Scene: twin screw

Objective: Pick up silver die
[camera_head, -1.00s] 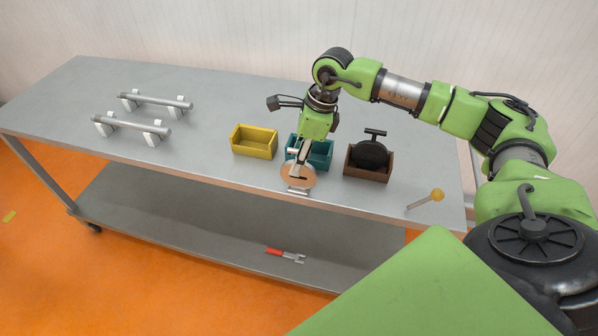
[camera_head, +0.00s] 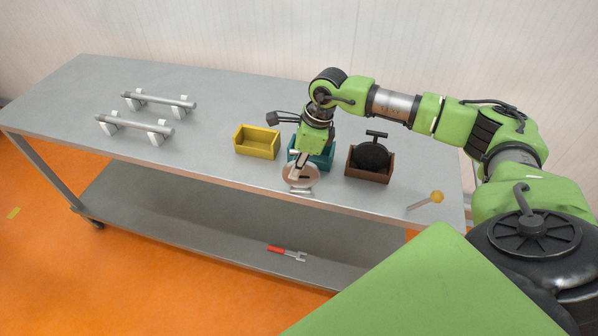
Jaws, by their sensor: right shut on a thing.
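The silver die (camera_head: 309,179) is a round, pinkish-silver disc with a short bar at its front edge. It is at the front edge of the table, just in front of the teal box. My right gripper (camera_head: 299,172) is shut on it from above, and its fingers cover part of the disc. Whether the die is clear of the tabletop or touches it, I cannot tell. My left gripper is not in view.
The teal box (camera_head: 324,158) stands behind the die, partly hidden by my right gripper. A yellow box (camera_head: 257,150) is to its left. A brown box (camera_head: 371,174) with a black die (camera_head: 371,154) is to its right. Two bars on white stands (camera_head: 135,126) (camera_head: 160,100) are at left.

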